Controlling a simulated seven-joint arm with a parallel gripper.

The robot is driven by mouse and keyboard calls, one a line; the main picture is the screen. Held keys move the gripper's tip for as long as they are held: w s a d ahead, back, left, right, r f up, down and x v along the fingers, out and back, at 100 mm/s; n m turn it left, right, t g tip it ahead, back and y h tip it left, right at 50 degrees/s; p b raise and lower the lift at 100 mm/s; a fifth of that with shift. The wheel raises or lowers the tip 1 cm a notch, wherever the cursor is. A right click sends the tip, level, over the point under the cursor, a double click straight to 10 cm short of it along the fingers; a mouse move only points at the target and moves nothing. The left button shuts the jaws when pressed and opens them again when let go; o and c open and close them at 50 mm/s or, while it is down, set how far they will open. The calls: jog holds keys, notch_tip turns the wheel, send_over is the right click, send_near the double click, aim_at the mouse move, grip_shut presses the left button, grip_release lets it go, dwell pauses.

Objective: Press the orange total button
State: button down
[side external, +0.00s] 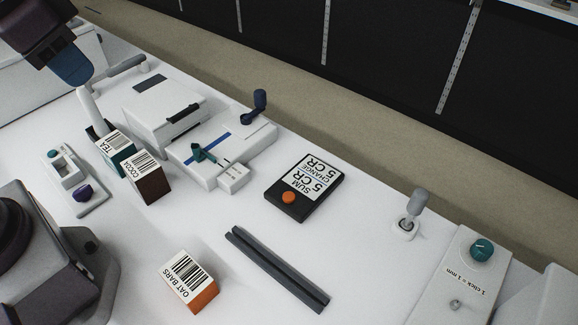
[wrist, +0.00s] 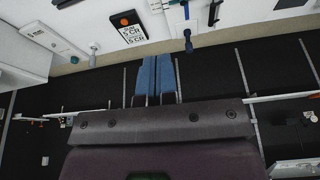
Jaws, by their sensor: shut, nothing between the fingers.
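The orange total button (side external: 289,197) is a small round knob on a black till box (side external: 318,205) in the middle of the bench. The box's white display reads "SUM 5 CR, CHANGE 5 CR". In the wrist view the orange button (wrist: 124,21) shows near the top, with the box (wrist: 141,20) around it. My gripper (side external: 77,76) is at the upper left of the side view, raised above the bench and well apart from the button. Its blue fingers are shut and empty; they also show in the wrist view (wrist: 156,60).
Tea (side external: 115,150) and cocoa (side external: 147,180) boxes stand left of the till, by a white machine with a blue-knobbed lever (side external: 260,101). A dark rail (side external: 275,268) and an oat bars box (side external: 190,278) lie in front. A grey-handled lever (side external: 415,204) stands right.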

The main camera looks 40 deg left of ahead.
jog(key=w+d+f+n+g, duration=0.3)
jog(key=w+d+f, duration=0.45)
jog(key=w, duration=0.25)
jog(key=n, duration=1.6)
send_near(289, 196)
jog(key=shift+g, duration=0.4)
jog(key=shift+w+d+f, duration=0.1)
jog(key=shift+w+f, duration=0.05)
jog(key=shift+f, duration=1.55)
jog(key=shift+w+d+f, duration=0.1)
jog(key=shift+w+f, duration=0.1)
jog(key=shift+f, duration=1.55)
